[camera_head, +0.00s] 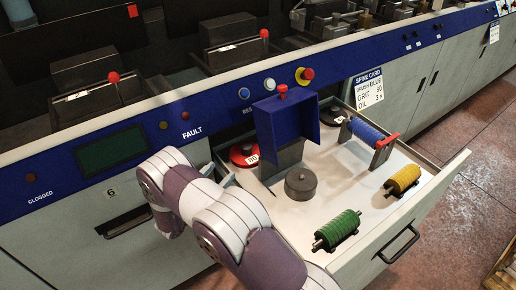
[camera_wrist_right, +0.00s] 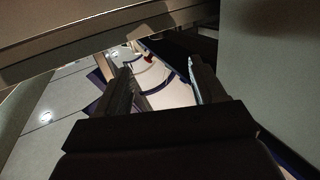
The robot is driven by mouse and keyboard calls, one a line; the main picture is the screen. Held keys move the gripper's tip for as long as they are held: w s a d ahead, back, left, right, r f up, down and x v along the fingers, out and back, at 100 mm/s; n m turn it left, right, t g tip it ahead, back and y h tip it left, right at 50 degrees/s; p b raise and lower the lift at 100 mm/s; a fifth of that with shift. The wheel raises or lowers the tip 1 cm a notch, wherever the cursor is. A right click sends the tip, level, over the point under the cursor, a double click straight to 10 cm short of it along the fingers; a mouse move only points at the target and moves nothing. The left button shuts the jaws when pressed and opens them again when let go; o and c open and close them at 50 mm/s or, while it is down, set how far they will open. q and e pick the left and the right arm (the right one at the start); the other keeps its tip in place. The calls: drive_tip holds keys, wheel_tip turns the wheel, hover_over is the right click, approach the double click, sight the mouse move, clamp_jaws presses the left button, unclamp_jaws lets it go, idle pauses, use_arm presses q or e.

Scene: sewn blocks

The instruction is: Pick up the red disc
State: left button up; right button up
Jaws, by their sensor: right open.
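The red disc (camera_head: 244,155) lies flat in the left part of the open drawer, beside the blue bracket. It has a dark hub and a white number label, and its right edge is partly hidden. My right arm crosses the head view in front of the drawer's left side, but its gripper is hidden there. In the right wrist view my right gripper (camera_wrist_right: 158,78) has its two fingers apart with nothing between them. A small red spot (camera_wrist_right: 149,57) shows beyond the fingers; I cannot tell what it is. My left gripper is not in view.
The open drawer (camera_head: 436,186) also holds a dark round weight (camera_head: 301,184), a black disc (camera_head: 334,114), a blue brush (camera_head: 366,132), a yellow brush (camera_head: 403,178) and a green brush (camera_head: 338,229). The blue bracket (camera_head: 286,125) stands upright by the red disc.

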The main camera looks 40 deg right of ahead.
approach(243, 150)
drive_tip(key=shift+w+d+f+g+p, duration=0.1)
drive_tip(key=shift+d+g+p, duration=0.05)
drive_tip(key=shift+d, duration=0.4)
drive_tip(key=shift+w+d+f+g+p, duration=0.1)
drive_tip(key=shift+d+g+p, duration=0.05)
drive_tip(key=shift+d, duration=0.4)
drive_tip(key=shift+w+d+r, duration=0.25)
drive_tip(key=shift+d+r, duration=0.25)
drive_tip(key=shift+d, duration=0.55)
drive_tip(key=x, duration=0.1)
drive_tip(key=p+x, duration=0.1)
drive_tip(key=x, duration=0.3)
drive_tip(key=shift+w+f, duration=0.25)
drive_tip(key=shift+w, duration=0.05)
drive_tip(key=shift+w+d, duration=0.1)
drive_tip(key=shift+d, duration=0.25)
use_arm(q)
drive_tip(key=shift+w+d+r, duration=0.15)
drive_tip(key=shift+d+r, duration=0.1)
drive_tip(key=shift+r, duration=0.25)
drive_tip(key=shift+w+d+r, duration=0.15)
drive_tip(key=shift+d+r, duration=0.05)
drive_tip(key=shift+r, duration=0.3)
use_arm(e)
drive_tip(key=shift+r, duration=0.15)
drive_tip(key=c, duration=1.2)
